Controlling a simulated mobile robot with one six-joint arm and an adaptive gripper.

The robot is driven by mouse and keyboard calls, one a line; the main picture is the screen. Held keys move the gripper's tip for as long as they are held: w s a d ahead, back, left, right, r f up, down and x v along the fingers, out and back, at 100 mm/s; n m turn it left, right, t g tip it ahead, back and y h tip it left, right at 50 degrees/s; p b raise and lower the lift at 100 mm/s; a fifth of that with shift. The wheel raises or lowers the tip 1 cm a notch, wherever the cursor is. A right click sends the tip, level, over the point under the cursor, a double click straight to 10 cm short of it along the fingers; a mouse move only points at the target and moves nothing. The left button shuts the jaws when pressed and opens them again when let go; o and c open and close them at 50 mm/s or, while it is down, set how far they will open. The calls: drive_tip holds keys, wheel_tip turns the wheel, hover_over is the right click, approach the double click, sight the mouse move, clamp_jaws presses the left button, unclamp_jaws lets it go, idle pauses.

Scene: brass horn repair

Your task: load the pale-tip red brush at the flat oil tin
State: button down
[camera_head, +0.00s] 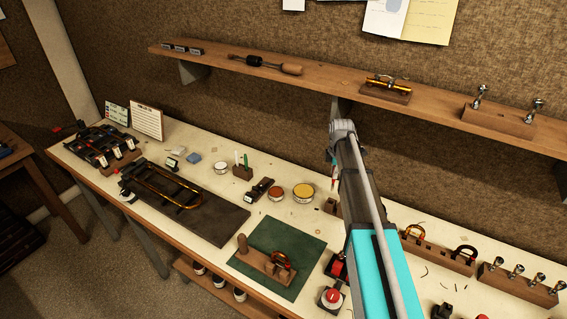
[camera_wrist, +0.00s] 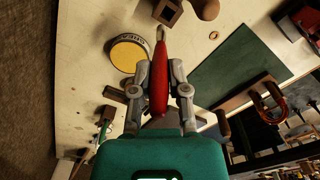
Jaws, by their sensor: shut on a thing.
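My gripper (camera_wrist: 160,78) is shut on a red-handled brush (camera_wrist: 159,62), its fingers on either side of the handle. The brush's narrow, pale tip points away from the gripper over the bench. In the head view my arm hides most of the gripper; a small bit of the red brush (camera_head: 334,171) shows at its left. A wide round tin with a yellow top (camera_head: 303,193) stands on the bench left of the arm; in the wrist view this tin (camera_wrist: 128,53) is left of the brush, apart from it. A smaller reddish-brown tin (camera_head: 277,194) sits beside it. I cannot tell which is the oil tin.
A white-sided tin (camera_head: 221,167) and a pen block (camera_head: 242,172) stand farther left. A green mat (camera_head: 302,245) with a wooden fixture lies in front of the tins. A wooden shelf (camera_head: 335,85) runs above the bench. Bare bench shows between the tins and the wall.

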drive_tip(key=shift+w+a+f+m, duration=0.1)
drive_tip(key=shift+w+f+m, duration=0.05)
drive_tip(key=shift+w, duration=0.45)
drive_tip(key=shift+w+a+f+m, duration=0.1)
drive_tip(key=shift+w+m, duration=0.05)
drive_tip(key=shift+w, duration=0.4)
drive_tip(key=shift+d, duration=0.2)
